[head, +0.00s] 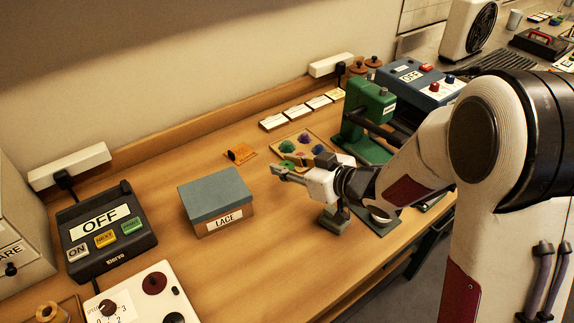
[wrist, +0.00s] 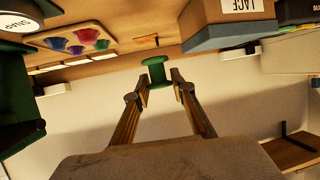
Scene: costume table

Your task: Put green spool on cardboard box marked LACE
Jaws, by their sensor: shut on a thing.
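The green spool (wrist: 156,72) sits between my two fingertips in the wrist view, and my gripper (head: 284,172) is shut on it. In the head view I cannot clearly make out the held spool at the fingertips. The cardboard box marked LACE (head: 216,196) has a grey-blue lid and a white label on its front. It stands on the table to the left of my gripper, apart from it. The box also shows at the top right of the wrist view (wrist: 230,36), upside down. The spool is held clear of the box.
A tray of coloured pieces (head: 318,150) lies behind my gripper. A green machine (head: 370,118) stands to the right. An orange item (head: 240,153) lies behind the box. A black OFF control unit (head: 105,228) stands left of the box. Table in front of the box is bare.

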